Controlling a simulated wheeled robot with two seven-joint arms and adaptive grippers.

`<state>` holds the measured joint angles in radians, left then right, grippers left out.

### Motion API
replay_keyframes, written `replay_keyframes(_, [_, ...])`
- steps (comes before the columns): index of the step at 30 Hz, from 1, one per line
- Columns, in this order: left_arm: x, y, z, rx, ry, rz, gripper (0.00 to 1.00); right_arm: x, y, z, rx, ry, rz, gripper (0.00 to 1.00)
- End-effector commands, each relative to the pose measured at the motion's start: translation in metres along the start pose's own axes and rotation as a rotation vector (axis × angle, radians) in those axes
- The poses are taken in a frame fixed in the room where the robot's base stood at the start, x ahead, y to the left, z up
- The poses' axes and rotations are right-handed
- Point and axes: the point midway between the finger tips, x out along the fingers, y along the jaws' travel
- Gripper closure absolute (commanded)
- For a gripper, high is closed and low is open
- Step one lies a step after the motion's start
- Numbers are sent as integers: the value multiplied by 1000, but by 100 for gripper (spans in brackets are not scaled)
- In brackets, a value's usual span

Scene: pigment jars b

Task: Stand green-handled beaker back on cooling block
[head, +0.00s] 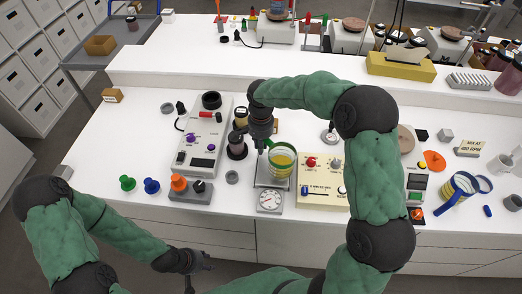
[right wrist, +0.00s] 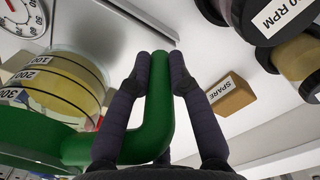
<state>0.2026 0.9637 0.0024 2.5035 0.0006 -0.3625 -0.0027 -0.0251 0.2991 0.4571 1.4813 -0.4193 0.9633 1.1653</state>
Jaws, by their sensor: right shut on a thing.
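The green-handled beaker (head: 282,160) holds yellow liquid and looks roughly upright. It is over a silver plate (head: 261,180) with a round dial at its front; I cannot tell whether it touches the plate. No label marks this plate as the cooling block. My right gripper (head: 263,143) is shut on the green handle (right wrist: 158,100), and its fingers lie either side of the handle in the right wrist view (right wrist: 160,75). The beaker's graduated wall (right wrist: 55,85) shows there too. My left gripper (head: 200,268) is empty with fingers apart, in front of the table's edge.
A cream control box (head: 322,190) stands close right of the plate. Dark jars (head: 237,147) and a grey instrument (head: 203,140) stand left. A carton marked SPARE (right wrist: 233,95) is behind the handle. A blue-handled beaker (head: 460,187) is far right.

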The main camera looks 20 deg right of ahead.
Motion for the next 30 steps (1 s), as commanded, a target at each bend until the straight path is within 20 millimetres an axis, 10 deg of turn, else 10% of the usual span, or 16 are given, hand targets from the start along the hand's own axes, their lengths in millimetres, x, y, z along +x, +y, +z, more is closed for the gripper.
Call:
replay_keyframes(17, [7,-2,0,0,0,0,60,30,2,0,-1,-1,2,100])
replay_keyframes(18, [6,-2,0,0,0,0,60,30,2,0,-1,-2,3,71])
replay_keyframes(20, [6,-2,0,0,0,0,60,30,2,0,-1,-2,3,56])
replay_keyframes(30, [6,-2,0,0,0,0,60,29,2,0,-1,-2,3,56])
